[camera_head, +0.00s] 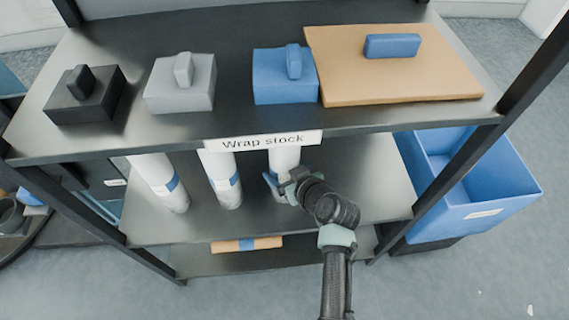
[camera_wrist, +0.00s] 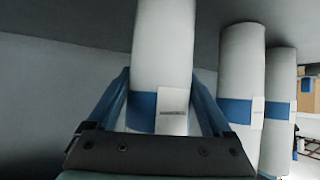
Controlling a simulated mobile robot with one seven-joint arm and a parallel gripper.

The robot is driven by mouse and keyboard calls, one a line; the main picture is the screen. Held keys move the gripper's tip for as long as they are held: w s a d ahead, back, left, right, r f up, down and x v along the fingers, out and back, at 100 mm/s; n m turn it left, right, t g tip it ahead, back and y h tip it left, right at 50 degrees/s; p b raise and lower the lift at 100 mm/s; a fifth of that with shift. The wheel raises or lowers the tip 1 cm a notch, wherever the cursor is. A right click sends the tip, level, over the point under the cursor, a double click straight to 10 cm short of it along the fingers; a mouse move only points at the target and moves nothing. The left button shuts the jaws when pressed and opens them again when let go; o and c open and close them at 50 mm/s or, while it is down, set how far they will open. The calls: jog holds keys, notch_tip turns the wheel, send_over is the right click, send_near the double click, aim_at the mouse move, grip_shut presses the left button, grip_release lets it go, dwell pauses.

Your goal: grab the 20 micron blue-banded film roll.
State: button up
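Three upright white rolls with blue bands stand in a row on the middle shelf: a left roll (camera_head: 160,183), a middle roll (camera_head: 221,179) and a right roll (camera_head: 284,160). My gripper (camera_head: 276,183) is at the right roll, at the height of its band. In the wrist view, my gripper's fingers (camera_wrist: 160,88) stand on both sides of this roll (camera_wrist: 162,45), very close to it. Whether they press on it cannot be told. Its blue band (camera_wrist: 141,110) carries a white label (camera_wrist: 173,112), too small to read. The other two rolls (camera_wrist: 241,70) (camera_wrist: 277,80) stand to the right there.
The upper shelf with its "Wrap stock" sign (camera_head: 263,141) overhangs the rolls. It bears black (camera_head: 85,100), grey (camera_head: 180,88) and blue (camera_head: 275,78) blocks and a tan board (camera_head: 440,80). A blue bin (camera_head: 500,205) stands at right.

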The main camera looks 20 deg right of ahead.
grip_shut()
jog(key=shift+r, duration=0.1)
